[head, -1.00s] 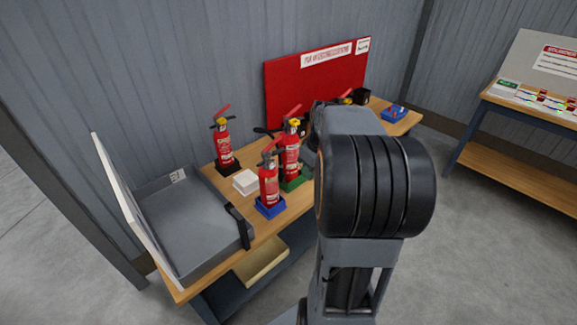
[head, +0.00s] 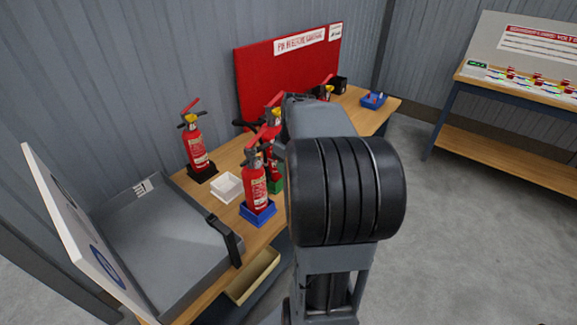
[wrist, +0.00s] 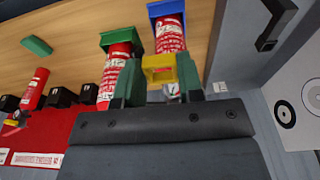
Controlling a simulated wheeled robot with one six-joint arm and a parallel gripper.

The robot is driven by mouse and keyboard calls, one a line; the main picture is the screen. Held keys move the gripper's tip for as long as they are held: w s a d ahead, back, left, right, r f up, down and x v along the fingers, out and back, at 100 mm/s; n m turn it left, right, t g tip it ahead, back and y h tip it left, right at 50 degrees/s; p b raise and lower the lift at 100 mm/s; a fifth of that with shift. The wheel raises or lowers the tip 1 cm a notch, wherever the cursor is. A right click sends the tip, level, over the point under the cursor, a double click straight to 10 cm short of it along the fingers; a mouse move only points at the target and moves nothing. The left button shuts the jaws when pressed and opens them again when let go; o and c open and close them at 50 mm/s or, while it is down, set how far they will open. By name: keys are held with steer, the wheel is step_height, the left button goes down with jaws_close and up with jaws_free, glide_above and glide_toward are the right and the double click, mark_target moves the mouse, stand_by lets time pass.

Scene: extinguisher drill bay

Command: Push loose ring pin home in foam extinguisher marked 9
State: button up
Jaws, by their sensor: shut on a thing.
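My gripper (wrist: 159,66) shows in the wrist view with its green fingers closed on a yellow square ring (wrist: 158,74), which I take as the ring pin. Behind it, in this upside-down view, stands a red extinguisher (wrist: 170,34) in a blue base; a gauge shows just below the ring. Another red extinguisher (wrist: 116,62) in a green base stands to the left, its head hidden by a finger. In the head view they are the blue-based extinguisher (head: 256,188) and the green-based one (head: 274,166), partly hidden. My arm hides the gripper there. I cannot read a 9.
A third extinguisher (head: 195,148) stands in a black base at the back left. A white tray (head: 227,186) lies between. An open grey case (head: 165,245) fills the bench's left end. A red board (head: 290,75) stands behind. A blue tray (head: 373,101) is at the far end.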

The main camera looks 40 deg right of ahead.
steer(key=w+a+p, duration=0.2)
steer(key=w+p, duration=0.1)
steer(key=w, duration=0.6)
steer(key=shift+w, duration=0.35)
stand_by(1.2)
steer(key=shift+w, duration=0.25)
stand_by(0.5)
steer(key=o, duration=1.1)
